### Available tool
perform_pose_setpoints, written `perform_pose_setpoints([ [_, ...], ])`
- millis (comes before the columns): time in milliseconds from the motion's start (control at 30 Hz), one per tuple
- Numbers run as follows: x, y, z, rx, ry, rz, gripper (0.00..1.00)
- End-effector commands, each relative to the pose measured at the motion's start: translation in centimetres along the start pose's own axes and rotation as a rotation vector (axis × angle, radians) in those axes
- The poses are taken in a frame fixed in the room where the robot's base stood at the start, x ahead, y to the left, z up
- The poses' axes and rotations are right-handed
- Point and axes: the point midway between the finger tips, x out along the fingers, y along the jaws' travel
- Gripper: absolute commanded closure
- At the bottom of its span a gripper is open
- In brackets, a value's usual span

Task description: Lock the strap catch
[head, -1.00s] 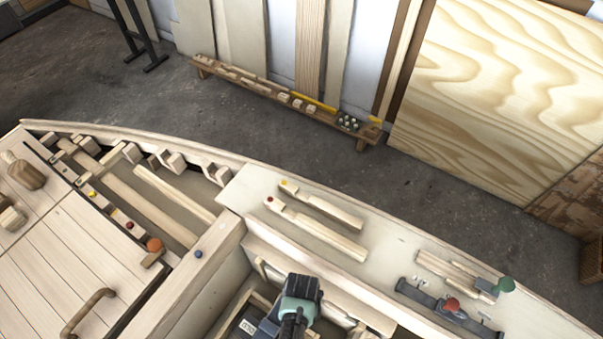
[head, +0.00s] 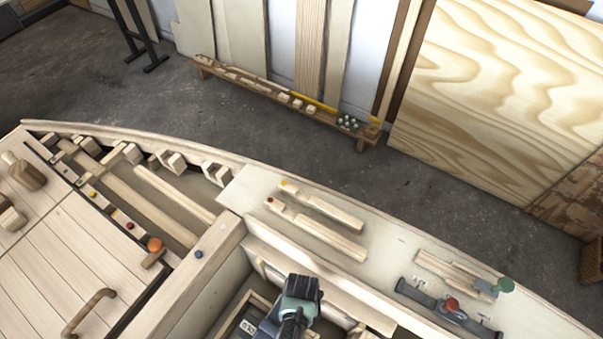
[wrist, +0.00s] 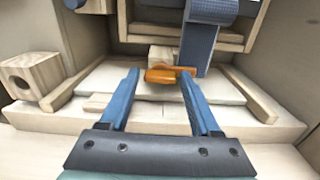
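The strap catch shows in the wrist view as an orange lever (wrist: 164,75) at a small pale wooden block (wrist: 163,55). A blue-grey webbing strap (wrist: 203,35) comes down from above, just right of the block. My gripper (wrist: 159,76) is open, its two blue fingers spread, with the tips close to the lever. The lever spans most of the gap, its right end near the right fingertip. I cannot tell whether they touch. In the head view my gripper's wrist end is over the open bay, and the fingers and catch are hidden.
Wooden walls (wrist: 290,60) close in the bay on the sides. A block with a round hole (wrist: 30,78) stands at left. In the head view, a labelled box (head: 246,328) sits low in the bay. Loose wooden pieces (head: 318,230) and a clamp-like tool (head: 447,308) lie on the deck.

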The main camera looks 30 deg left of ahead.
Motion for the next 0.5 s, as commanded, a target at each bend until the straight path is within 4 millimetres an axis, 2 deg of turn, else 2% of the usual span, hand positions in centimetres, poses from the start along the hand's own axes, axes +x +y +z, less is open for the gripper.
perform_pose_setpoints([
  [33, 0.0, 0.0, 0.0, 0.000, 0.000, 0.000, 0.25],
  [67, 0.0, 0.0, 0.0, 0.000, 0.000, 0.000, 0.20],
  [367, -0.1, 0.0, 0.0, -0.001, 0.000, 0.000, 0.20],
  [500, -1.1, 0.0, -0.1, -0.001, 0.001, -0.001, 0.20],
])
